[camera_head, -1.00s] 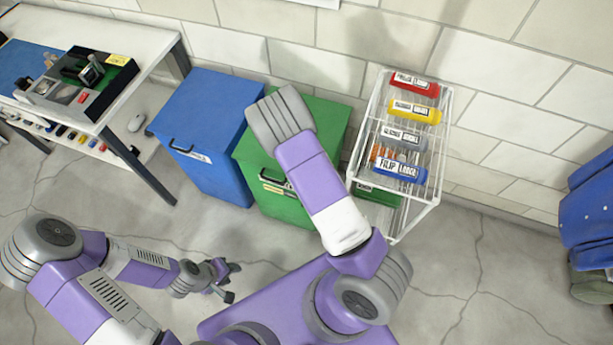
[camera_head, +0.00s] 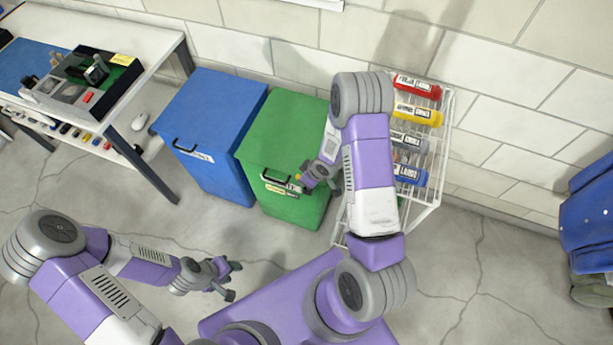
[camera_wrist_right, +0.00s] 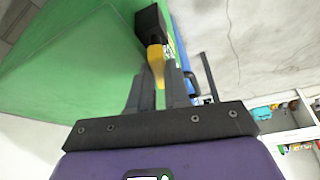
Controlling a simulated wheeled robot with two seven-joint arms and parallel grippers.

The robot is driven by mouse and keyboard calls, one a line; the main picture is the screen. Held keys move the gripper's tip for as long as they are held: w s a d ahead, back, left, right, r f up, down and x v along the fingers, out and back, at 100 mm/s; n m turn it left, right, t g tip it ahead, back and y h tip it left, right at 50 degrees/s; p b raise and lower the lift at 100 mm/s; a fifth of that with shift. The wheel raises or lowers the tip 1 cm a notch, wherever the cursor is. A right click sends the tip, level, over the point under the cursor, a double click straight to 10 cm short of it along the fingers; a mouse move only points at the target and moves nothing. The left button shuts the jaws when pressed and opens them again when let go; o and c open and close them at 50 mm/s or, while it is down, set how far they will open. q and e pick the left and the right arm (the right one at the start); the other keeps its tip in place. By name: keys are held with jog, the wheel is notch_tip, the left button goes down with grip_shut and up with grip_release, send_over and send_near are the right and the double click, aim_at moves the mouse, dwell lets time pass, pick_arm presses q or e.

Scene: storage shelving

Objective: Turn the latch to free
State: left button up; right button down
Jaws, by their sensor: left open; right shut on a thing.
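The yellow latch (camera_wrist_right: 156,58) projects from a black block (camera_wrist_right: 150,22) on the green bin (camera_head: 285,125). The two fingertips of my right gripper (camera_wrist_right: 157,76) are closed around the yellow piece in the right wrist view. In the head view the right gripper (camera_head: 304,184) is at the front of the green bin, near its handle, and largely covers the latch. The latch's exact turn angle is hard to tell. My left gripper (camera_head: 227,281) is open and empty over the floor at the lower left.
A blue bin (camera_head: 210,120) stands left of the green one. A white wire rack (camera_head: 432,195) with coloured bottles stands right, partly behind my right arm. A white workbench (camera_head: 150,45) is at the upper left. Open floor lies before the bins.

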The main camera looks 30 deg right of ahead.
jog(key=shift+n+p, duration=0.35)
jog(key=shift+n, duration=0.25)
jog(key=shift+g, duration=0.3)
jog(key=c, duration=1.1)
grip_release()
